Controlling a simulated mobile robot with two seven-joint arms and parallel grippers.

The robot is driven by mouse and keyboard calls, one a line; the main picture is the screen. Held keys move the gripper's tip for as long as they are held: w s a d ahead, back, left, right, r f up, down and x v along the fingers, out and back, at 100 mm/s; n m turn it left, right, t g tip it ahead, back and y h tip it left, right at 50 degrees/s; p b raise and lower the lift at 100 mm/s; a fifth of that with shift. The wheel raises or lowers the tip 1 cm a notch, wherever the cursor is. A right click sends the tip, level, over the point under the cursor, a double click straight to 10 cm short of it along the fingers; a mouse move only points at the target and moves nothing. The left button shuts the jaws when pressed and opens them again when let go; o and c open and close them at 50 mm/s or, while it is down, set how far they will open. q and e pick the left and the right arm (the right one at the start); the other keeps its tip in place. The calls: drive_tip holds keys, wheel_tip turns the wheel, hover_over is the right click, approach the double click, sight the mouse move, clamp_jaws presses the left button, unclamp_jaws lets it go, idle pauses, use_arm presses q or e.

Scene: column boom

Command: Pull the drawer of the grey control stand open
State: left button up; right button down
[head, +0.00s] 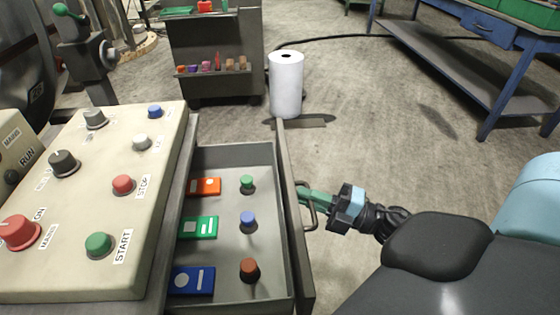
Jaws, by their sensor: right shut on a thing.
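The grey control stand (178,208) is at the left, with a cream button panel (150,180) on top. Its grey drawer (218,155) stands pulled out to the right, and its inside shows. In the drawer are an orange block (205,187), a green block (198,228), a blue block (192,281) and green, blue and brown knobs. My right gripper (305,195) has green fingers and is shut on the drawer handle (312,212) on the drawer's outer front. My left gripper is not in view.
A white roll (286,84) stands upright on the floor beyond the drawer. A grey cart (216,86) with small items is at the back, and a blue workbench (460,50) at the back right. The floor right of the drawer is clear.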

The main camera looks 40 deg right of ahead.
drive_tip(key=shift+s+d, duration=0.45)
drive_tip(key=shift+d, duration=0.25)
drive_tip(key=shift+s+d, duration=0.45)
drive_tip(key=shift+d, duration=0.25)
drive_tip(key=c, duration=1.8)
unclamp_jaws()
drive_tip(key=shift+b+v, duration=0.35)
drive_tip(key=shift+v, duration=3.55)
